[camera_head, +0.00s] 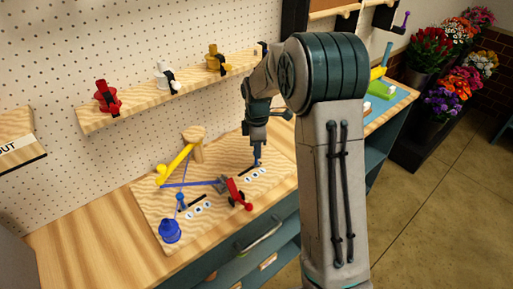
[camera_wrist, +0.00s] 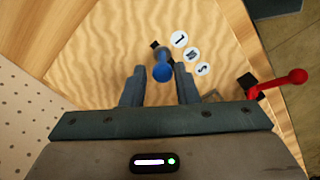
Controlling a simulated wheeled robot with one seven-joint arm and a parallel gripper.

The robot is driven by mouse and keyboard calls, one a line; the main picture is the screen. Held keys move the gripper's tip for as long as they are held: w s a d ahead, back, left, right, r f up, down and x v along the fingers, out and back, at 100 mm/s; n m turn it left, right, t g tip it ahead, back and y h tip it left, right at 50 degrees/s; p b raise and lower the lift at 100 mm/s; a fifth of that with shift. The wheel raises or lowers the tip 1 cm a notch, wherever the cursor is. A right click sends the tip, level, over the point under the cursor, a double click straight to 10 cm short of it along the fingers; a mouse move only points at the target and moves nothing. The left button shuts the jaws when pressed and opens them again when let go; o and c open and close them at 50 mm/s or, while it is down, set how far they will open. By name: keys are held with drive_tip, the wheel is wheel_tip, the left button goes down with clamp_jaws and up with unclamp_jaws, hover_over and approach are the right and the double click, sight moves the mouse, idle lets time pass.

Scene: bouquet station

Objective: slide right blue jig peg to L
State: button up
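The right blue jig peg (camera_head: 257,160) stands in a dark slot on the wooden jig board (camera_head: 150,205). In the wrist view its round blue top (camera_wrist: 163,72) lies between the two fingers of my gripper (camera_wrist: 160,76). Narrow gaps show on both sides of the top, so the fingers look open around it. A dark bit of the slot (camera_wrist: 154,44) shows beyond the peg, near the L label (camera_wrist: 180,39). The M label (camera_wrist: 192,54) and S label (camera_wrist: 204,69) follow down the row. The rest of the slot is mostly hidden.
A red lever (camera_head: 237,193) stands left of the peg; its red knob (camera_wrist: 297,76) shows in the wrist view. A left blue peg (camera_head: 181,201), a blue cup-like piece (camera_head: 170,231) and a yellow arm (camera_head: 174,164) occupy the board. A shelf (camera_head: 140,106) runs along the pegboard behind.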

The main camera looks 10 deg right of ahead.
drive_tip(key=shift+o, duration=0.9)
drive_tip(key=shift+d, duration=0.2)
drive_tip(key=shift+a, duration=0.1)
drive_tip(key=shift+a, duration=0.1)
wheel_tip(320, 180, up, 14)
drive_tip(key=b, duration=0.1)
drive_tip(key=shift+b, duration=0.35)
drive_tip(key=shift+s+f, duration=0.1)
